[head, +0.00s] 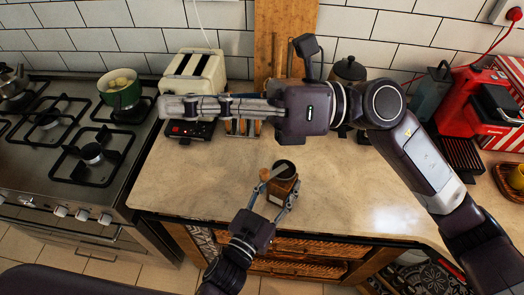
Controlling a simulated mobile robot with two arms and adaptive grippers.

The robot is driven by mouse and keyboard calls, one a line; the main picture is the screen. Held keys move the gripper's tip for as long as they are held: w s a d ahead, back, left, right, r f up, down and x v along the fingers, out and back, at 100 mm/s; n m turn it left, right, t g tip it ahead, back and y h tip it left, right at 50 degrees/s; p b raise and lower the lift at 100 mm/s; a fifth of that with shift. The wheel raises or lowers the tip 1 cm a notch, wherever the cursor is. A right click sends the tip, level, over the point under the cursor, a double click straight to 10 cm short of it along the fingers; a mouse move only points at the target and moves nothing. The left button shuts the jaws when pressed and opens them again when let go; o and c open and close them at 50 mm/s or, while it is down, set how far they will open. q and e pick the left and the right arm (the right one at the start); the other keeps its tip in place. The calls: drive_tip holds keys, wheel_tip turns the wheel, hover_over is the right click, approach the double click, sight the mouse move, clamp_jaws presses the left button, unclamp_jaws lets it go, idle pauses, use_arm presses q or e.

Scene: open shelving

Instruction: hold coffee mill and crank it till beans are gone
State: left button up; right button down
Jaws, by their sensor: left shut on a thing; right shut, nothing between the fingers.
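The coffee mill (281,189) stands upright on the counter near its front edge, with a wooden body and a dark round top. Its crank has a light wooden knob (265,174) on the left side of the top. My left gripper (279,193) reaches up from below, its fingers on either side of the mill's body, shut on it. My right gripper (164,108) comes in from the right, held high above the counter, pointing left, shut and empty. It is well apart from the crank. I cannot see whether beans are inside the mill.
The gas stove (65,140) with a green pot (121,92) is left. A red machine (466,105) is right. The counter (350,190) around the mill is clear.

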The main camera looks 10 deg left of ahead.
drive_tip(key=w+d+f+m, duration=0.2)
drive_tip(key=w+f+m, duration=0.1)
drive_tip(key=w+f, duration=0.25)
drive_tip(key=m+h, duration=0.2)
drive_tip(key=m, duration=0.1)
hover_over(268, 176)
drive_tip(key=a, duration=0.2)
wheel_tip(268, 176, down, 9)
drive_tip(key=w+d+f+m, duration=0.1)
drive_tip(key=d+f+m, duration=0.2)
drive_tip(key=d+f, duration=0.45)
drive_tip(key=w+d+f+m, duration=0.1)
drive_tip(key=d+f+m, duration=0.3)
drive_tip(key=d, duration=0.7)
drive_tip(key=shift+n+y, duration=0.3)
drive_tip(key=shift+n, duration=0.2)
drive_tip(key=x, duration=0.4)
drive_tip(key=w+x, duration=0.1)
drive_tip(key=x, duration=0.3)
drive_tip(key=f+x, duration=0.1)
drive_tip(key=x, duration=0.3)
drive_tip(key=shift+w+a, duration=0.2)
drive_tip(key=shift+a, duration=0.05)
drive_tip(key=shift+w+a, duration=0.35)
drive_tip(key=shift+a, duration=0.15)
